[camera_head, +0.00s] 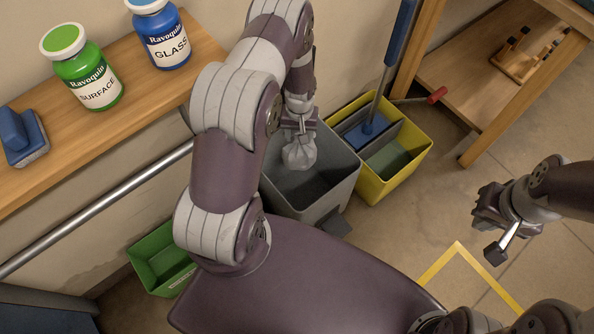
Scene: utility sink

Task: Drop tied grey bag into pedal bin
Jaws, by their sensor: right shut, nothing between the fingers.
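The tied grey bag (299,154) hangs below my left gripper (299,128), over the mouth of the grey pedal bin (316,204). My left gripper points down and looks shut on the bag's top. The bag is at or just above rim level; its exact height is hard to tell. The bin is open at the top, with a dark pedal (335,223) at its front, and my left arm hides part of its left side. My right gripper (484,212) is shut and empty, out to the right above the floor.
A yellow two-part bucket (411,167) with a blue-handled tool (395,45) stands right of the bin. A green bin (150,274) is at lower left. A wooden shelf (150,85) holds a green bottle (82,68), a blue bottle (162,35) and a blue brush (22,135).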

